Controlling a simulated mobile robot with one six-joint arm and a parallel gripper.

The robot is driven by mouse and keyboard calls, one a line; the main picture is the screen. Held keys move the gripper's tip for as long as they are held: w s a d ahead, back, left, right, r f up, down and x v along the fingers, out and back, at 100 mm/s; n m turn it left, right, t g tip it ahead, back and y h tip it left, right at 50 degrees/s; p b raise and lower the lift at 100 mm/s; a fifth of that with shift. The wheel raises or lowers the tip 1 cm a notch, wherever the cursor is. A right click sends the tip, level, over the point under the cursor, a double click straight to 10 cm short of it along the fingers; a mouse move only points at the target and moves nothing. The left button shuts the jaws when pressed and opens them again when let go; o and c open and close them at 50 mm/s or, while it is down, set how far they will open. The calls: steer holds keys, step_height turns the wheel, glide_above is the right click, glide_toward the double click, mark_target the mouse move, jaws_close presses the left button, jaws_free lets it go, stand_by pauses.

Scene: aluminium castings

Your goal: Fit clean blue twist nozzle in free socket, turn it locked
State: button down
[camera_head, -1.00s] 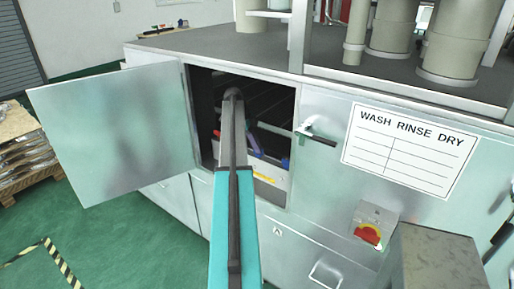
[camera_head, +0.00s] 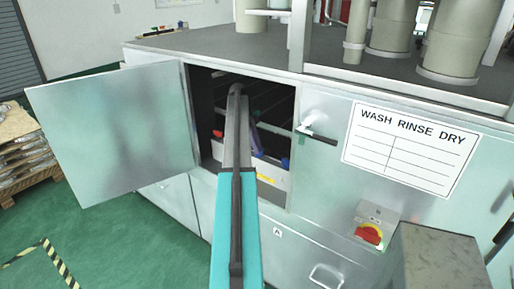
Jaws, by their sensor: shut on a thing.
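My arm reaches into the open compartment (camera_head: 206,110) of the metal washing cabinet. My gripper is hidden behind my own arm and in the dark interior, so its fingers do not show. A slim blue-violet part (camera_head: 256,141) shows just right of my arm inside; I cannot tell whether it is a nozzle. A small blue spot (camera_head: 285,163) shows at the right end of a pale front rail (camera_head: 272,174), and a small red spot (camera_head: 217,134) shows left of my arm. I cannot make out a free socket.
The cabinet door (camera_head: 115,130) stands wide open to the left. A door handle (camera_head: 317,134) sticks out right of the opening. A red rotary switch (camera_head: 369,234) and a grey box (camera_head: 438,260) are at lower right.

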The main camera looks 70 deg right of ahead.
steer(key=c, duration=1.8)
jaws_free()
